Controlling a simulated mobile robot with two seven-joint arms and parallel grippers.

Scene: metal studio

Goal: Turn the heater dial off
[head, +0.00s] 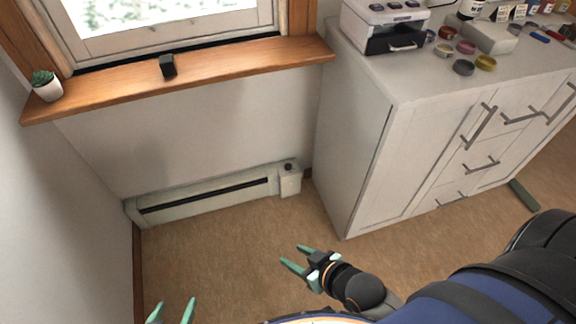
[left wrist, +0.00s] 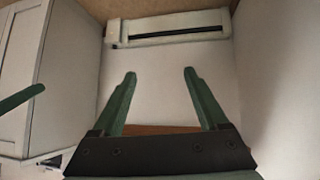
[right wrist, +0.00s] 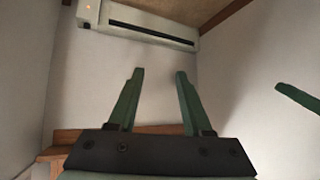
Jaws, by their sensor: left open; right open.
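The white baseboard heater (head: 205,199) runs low along the wall under the window. Its dark dial (head: 288,167) sits on top of the box at the heater's right end. The heater also shows in the left wrist view (left wrist: 170,28) and the right wrist view (right wrist: 150,29); the dial is not clear in either. My left gripper (head: 173,308) is open and empty at the bottom edge of the head view, apart from the heater. My right gripper (head: 294,257) is open and empty, in front of and below the heater's right end in the picture, apart from the dial.
A white cabinet (head: 364,150) stands close to the right of the heater, with a printer (head: 384,24) and several small jars on top. A wooden sill (head: 205,72) with a potted plant (head: 46,86) and a small black object (head: 167,65) juts out above. The brown floor (head: 215,255) before the heater is clear.

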